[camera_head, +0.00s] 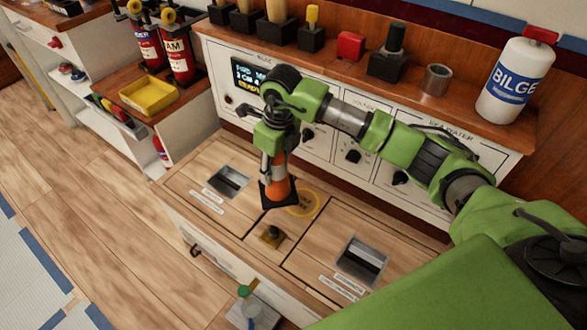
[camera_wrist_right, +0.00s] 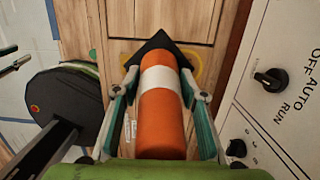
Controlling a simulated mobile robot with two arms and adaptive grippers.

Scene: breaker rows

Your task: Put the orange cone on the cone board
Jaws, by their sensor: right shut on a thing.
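The orange cone (camera_head: 278,187), with a white band and a black square base, is in my right gripper (camera_head: 275,157). In the right wrist view the fingers of the right gripper (camera_wrist_right: 163,88) are shut on both sides of the cone (camera_wrist_right: 162,125), its base pointing away from the camera. The cone looks upright in the head view, its base overlapping the left edge of a yellow ring (camera_head: 314,211) on the wooden counter. I cannot tell whether the base touches the counter. No cone board can be made out for certain. My left gripper is not in view.
Two recessed metal wells (camera_head: 229,181) and (camera_head: 361,262) sit in the counter. A small brown plate with a black knob (camera_head: 271,236) lies in front of the cone. A panel with knobs (camera_head: 353,157) stands behind. A BILGE bottle (camera_head: 515,80) stands on the shelf.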

